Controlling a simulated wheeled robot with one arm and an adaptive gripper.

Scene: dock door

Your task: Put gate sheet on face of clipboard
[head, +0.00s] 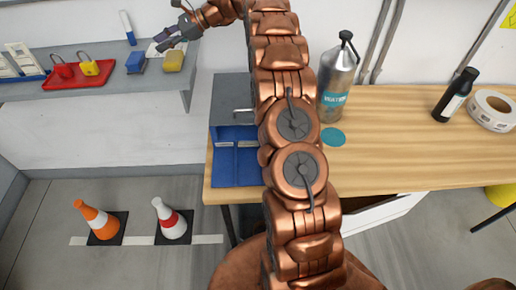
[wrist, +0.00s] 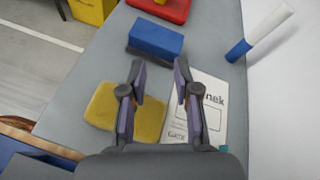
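The gate sheet (wrist: 212,100) is a white paper with dark print and a box outline, lying flat on the grey shelf. My right finger and the gripper body cover part of it. In the head view the sheet (head: 153,51) shows as a pale patch beside my gripper (head: 168,40). My gripper is open in the wrist view (wrist: 159,72), its fingers apart with nothing between them, above the shelf. I cannot pick out a clipboard for certain in either view.
A yellow sponge (wrist: 146,119) and a blue block (wrist: 155,38) lie on the shelf (head: 120,80) near the sheet. A blue-white marker (wrist: 258,35) stands behind. A red tray (head: 78,74) holds padlocks. The wooden bench (head: 400,150) carries a metal bottle (head: 335,85) and blue compartments (head: 235,170).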

